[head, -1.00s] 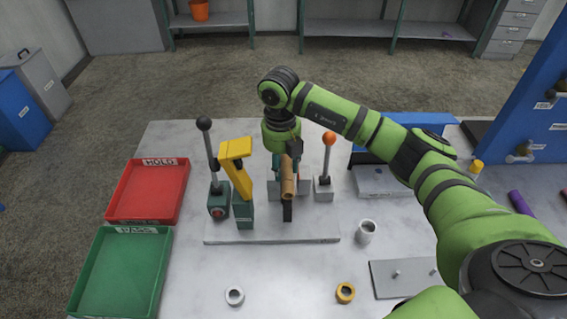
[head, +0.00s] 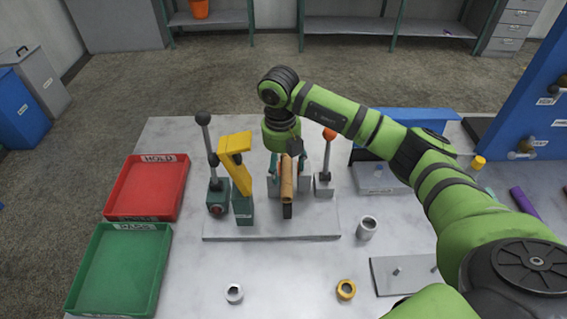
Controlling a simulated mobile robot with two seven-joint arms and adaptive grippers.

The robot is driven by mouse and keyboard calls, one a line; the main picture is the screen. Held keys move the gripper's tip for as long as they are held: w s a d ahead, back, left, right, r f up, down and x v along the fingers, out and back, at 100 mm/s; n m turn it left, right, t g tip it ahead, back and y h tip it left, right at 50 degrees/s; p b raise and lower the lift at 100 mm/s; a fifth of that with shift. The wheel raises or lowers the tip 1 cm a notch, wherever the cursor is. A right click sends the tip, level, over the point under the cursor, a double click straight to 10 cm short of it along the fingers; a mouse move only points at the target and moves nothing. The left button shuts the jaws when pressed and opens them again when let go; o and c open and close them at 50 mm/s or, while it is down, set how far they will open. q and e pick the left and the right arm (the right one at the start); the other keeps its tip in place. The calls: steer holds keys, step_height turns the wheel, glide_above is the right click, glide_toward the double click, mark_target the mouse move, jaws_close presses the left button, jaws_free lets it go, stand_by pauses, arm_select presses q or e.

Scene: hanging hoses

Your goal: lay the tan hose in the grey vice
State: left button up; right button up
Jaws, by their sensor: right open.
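The tan hose (head: 287,184) is a short tube lying in the grey vice (head: 303,176), between its blocks, with its near end over a dark support. My right gripper (head: 288,160) points down over the far part of the hose. Its fingers are spread, one on each side of the hose, and are partly hidden by the hose and the vice. Whether a finger touches the hose cannot be told. My left gripper is not in view.
A yellow lever (head: 236,160) and a black-knobbed lever (head: 204,119) stand left of the vice; an orange-knobbed lever (head: 329,134) stands right. Red (head: 185,190) and green (head: 165,250) trays lie left.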

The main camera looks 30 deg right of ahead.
mark_target(282, 170)
step_height(282, 170, up, 12)
steer(key=shift+a, duration=0.2)
steer(key=shift+f, duration=0.15)
stand_by(0.5)
